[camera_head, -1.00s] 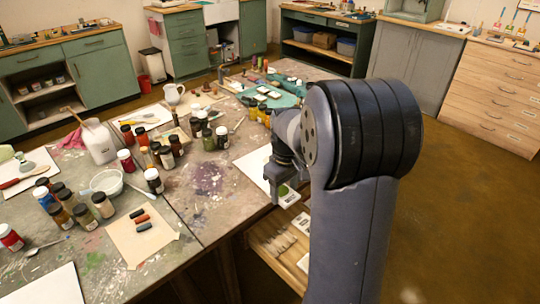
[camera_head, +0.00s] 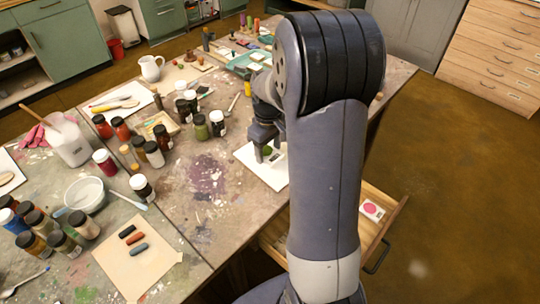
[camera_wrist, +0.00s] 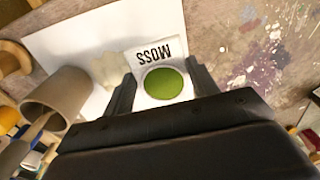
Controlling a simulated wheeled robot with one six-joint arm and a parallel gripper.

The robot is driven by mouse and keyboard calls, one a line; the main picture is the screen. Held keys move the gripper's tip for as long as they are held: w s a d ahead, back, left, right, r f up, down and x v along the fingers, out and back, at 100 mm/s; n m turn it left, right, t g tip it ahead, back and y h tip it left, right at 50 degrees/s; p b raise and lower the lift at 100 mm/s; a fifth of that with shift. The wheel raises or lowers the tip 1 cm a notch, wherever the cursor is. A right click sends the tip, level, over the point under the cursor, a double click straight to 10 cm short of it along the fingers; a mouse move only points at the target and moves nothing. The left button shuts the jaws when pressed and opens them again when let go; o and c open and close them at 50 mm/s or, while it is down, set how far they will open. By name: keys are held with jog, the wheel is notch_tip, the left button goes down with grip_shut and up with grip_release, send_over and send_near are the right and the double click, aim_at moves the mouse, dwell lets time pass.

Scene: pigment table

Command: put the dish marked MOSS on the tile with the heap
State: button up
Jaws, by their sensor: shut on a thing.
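The MOSS dish (camera_wrist: 155,52) is a white block with a round green well and a black MOSS label, which reads upside down in the wrist view. My gripper (camera_wrist: 160,72) is shut on it, one finger on each side. In the head view my gripper (camera_head: 265,146) points down with the dish (camera_head: 268,151) over the white sheet or tile (camera_head: 262,176). In the wrist view the white surface (camera_wrist: 75,45) lies below the dish, with a pale, blurred patch (camera_wrist: 105,69) beside the left finger. I cannot tell whether that patch is the heap, or whether the dish touches the surface.
A brown cup (camera_wrist: 55,100) stands close to the left finger in the wrist view. Dark jars (camera_head: 217,123) stand left of my gripper. An open drawer (camera_head: 378,230) below the table edge holds a pink-marked dish (camera_head: 372,210). The stained tabletop (camera_head: 205,180) in front is clear.

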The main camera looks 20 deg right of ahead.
aim_at(268, 153)
jog(key=shift+f, duration=2.6)
jog(key=o, duration=1)
jog(key=shift+o, duration=0.2)
notch_tip(268, 153, up, 12)
jog(key=shift+r+p, duration=0.15)
jog(key=shift+p, duration=0.25)
